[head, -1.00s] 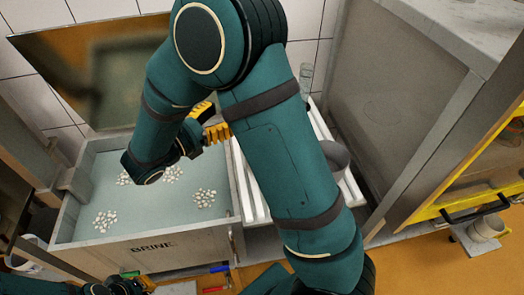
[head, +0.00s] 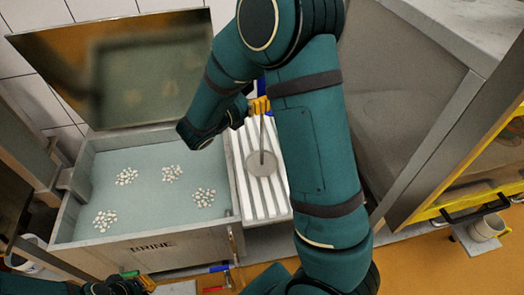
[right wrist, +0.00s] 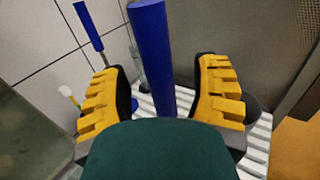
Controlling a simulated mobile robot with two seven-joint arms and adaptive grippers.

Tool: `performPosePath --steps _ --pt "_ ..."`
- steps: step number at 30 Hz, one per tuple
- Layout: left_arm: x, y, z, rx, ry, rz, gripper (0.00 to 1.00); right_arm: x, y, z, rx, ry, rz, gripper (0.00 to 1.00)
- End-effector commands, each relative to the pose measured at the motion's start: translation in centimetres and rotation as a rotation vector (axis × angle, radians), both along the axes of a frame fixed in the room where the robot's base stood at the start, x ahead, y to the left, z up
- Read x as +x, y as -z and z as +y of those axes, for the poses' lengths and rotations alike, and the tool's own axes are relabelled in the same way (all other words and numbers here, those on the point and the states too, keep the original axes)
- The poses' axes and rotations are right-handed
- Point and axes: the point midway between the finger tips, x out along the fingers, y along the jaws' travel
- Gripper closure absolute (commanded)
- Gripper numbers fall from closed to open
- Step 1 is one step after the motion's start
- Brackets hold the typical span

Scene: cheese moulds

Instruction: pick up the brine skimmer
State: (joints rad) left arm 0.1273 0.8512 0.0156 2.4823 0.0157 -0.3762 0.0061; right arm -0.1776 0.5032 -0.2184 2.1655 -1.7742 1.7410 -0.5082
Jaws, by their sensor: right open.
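The brine skimmer has a grey disc (head: 262,163) low over the white slatted rack, with a thin rod rising from it. Its thick blue handle (right wrist: 151,55) stands between the jaws in the right wrist view. My right gripper (head: 260,105) is above the rack, mostly behind my arm. In the right wrist view its yellow fingers (right wrist: 168,95) are open on both sides of the handle, with gaps showing. My left gripper (head: 125,286) is at the bottom edge, partly cut off; its jaws are unclear.
The brine vat (head: 150,250) with clusters of white pieces stands left of the slatted rack (head: 280,208). Its raised lid (head: 115,65) is behind. A grey cabinet (head: 400,120) stands right. Another blue-handled tool (right wrist: 88,27) is at left in the right wrist view.

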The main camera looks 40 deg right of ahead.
Motion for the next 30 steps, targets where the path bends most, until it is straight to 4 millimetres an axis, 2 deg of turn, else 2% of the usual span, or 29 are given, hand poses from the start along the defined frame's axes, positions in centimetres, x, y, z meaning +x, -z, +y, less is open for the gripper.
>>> performPosePath --steps 3,11,12,16,26,30 --pt "0.0 0.0 0.0 0.000 0.000 0.000 1.00 0.1 0.0 -0.8 0.000 -0.001 0.000 0.39" --pt "0.0 0.0 0.0 0.000 0.000 0.000 1.00 0.1 0.0 -1.0 0.000 -0.001 -0.001 0.40" --pt "0.0 0.0 0.0 0.000 0.000 0.000 1.00 0.1 0.0 -1.0 0.000 -0.001 -0.001 0.54" --pt "0.0 0.0 0.0 0.000 0.000 0.000 1.00 0.1 0.0 -0.9 0.000 -0.001 -0.001 1.00" --pt "0.0 0.0 0.0 0.000 0.000 0.000 1.00 0.1 -0.2 -0.9 -0.001 -0.001 -0.003 1.00" --pt "0.0 -0.3 0.0 0.000 0.000 -0.001 1.00 0.1 -1.5 -0.9 0.000 -0.001 -0.007 1.00"
